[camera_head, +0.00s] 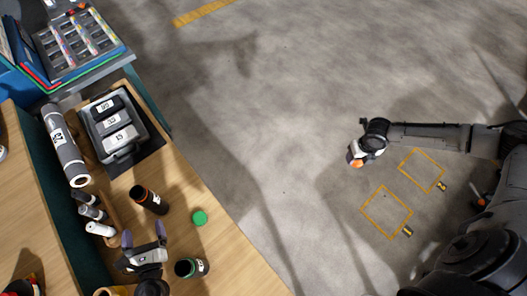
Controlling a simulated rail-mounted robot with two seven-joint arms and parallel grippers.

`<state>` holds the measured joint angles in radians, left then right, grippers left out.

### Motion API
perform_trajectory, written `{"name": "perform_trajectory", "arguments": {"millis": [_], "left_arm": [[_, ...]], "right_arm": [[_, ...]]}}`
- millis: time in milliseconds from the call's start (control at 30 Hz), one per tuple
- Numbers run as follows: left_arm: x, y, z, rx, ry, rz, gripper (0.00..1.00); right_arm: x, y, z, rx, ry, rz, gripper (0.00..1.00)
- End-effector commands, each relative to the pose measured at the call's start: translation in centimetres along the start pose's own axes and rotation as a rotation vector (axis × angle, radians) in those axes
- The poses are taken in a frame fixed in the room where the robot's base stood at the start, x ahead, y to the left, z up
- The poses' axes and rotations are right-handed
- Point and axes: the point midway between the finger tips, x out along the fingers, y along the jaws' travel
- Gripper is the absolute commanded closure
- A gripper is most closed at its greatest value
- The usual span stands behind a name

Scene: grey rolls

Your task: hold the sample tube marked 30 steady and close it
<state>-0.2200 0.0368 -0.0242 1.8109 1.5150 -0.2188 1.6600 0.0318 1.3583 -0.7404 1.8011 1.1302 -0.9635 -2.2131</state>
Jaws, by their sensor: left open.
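A dark tube with a green rim (188,268) lies or stands near the table's front edge, with a pale label too small to read. A dark brown tube with an orange rim (150,200) is farther up the table; its label is also unreadable. I cannot tell which is marked 30. A round green cap (200,217) lies on the table between them, to the right. My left gripper (143,234) is open and empty, just below the brown tube and left of the green-rimmed one. My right gripper (356,156) is over the floor, far from the table; its fingers are unclear.
A grey roll (65,145) lies along the table's left side, with several small bottles (92,212) below it. A grey crate (101,108) holds numbered boxes. Open floor (280,130) lies right of the wooden table (225,245).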

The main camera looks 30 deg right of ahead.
Motion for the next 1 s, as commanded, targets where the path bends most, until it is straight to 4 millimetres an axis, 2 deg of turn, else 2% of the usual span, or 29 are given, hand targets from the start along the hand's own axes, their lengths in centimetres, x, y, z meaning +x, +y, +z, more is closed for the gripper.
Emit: {"name": "perform_trajectory", "arguments": {"millis": [33,100,400,600,1000], "left_arm": [[0.0,0.0,-2.2,0.0,0.0,0.0,0.11],[0.0,0.0,-3.5,0.0,0.0,0.0,0.11],[0.0,0.0,-7.0,0.001,0.0,0.0,0.11],[0.0,0.0,-7.8,0.001,0.0,0.0,0.11],[0.0,0.0,-7.9,0.001,0.0,0.0,0.11]], "right_arm": [[2.2,0.0,0.0,0.0,0.0,0.0,0.66],[3.5,0.0,0.0,0.0,0.0,0.0,0.66],[7.0,0.0,0.0,0.001,0.0,0.0,0.66],[7.8,0.0,0.0,0.001,0.0,0.0,0.66],[7.9,0.0,0.0,0.001,0.0,0.0,0.66]]}}
